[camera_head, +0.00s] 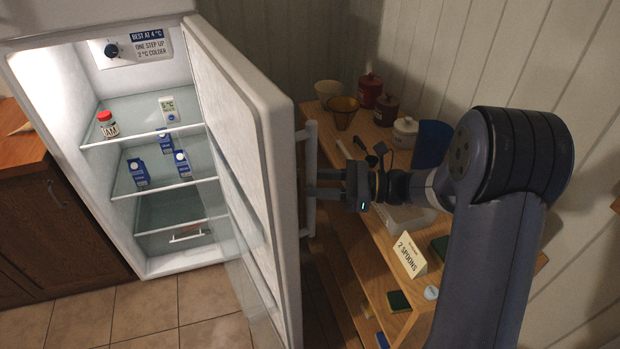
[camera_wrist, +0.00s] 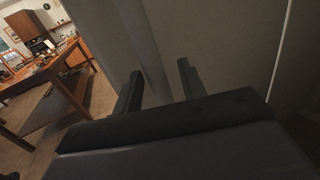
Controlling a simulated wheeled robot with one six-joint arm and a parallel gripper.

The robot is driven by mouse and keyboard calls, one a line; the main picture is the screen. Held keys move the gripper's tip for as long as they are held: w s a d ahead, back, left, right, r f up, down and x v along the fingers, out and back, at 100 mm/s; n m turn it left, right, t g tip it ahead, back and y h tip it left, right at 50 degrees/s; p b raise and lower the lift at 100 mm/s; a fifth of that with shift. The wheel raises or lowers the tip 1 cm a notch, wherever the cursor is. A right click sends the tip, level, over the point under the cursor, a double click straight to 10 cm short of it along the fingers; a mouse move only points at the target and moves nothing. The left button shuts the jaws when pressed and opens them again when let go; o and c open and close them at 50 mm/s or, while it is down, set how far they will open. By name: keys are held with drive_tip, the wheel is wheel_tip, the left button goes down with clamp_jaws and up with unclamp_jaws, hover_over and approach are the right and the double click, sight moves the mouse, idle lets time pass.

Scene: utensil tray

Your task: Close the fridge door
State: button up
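The fridge door (camera_head: 250,150) stands wide open, swung toward me, with its white inner side showing. A vertical bar handle (camera_head: 309,150) is on its outer side, at the right. My gripper (camera_head: 313,183) is at the handle's height, its two fingers apart and pointing at the door. The fingertips overlap the handle in the head view; I cannot tell whether they are around it or touching it. In the wrist view the open fingers (camera_wrist: 160,78) reach toward pale surfaces. The lit fridge interior (camera_head: 165,165) holds a jam jar (camera_head: 107,124) and several blue-and-white cartons (camera_head: 138,172).
A wooden shelf unit (camera_head: 375,255) stands right of the door, under my arm, with canisters, a bowl (camera_head: 343,110), utensils and a "2 spoons" card (camera_head: 409,255). A dark wood cabinet (camera_head: 60,235) is left of the fridge. Tiled floor (camera_head: 150,310) lies clear before it.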

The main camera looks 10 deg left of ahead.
drive_tip(key=a, duration=0.2)
drive_tip(key=shift+s+a, duration=0.1)
drive_tip(key=shift+a, duration=0.25)
drive_tip(key=shift+d, duration=0.35)
drive_tip(key=shift+w+a, duration=0.1)
drive_tip(key=shift+w, duration=0.1)
drive_tip(key=c, duration=0.5)
drive_tip(key=shift+s, duration=0.1)
clamp_jaws()
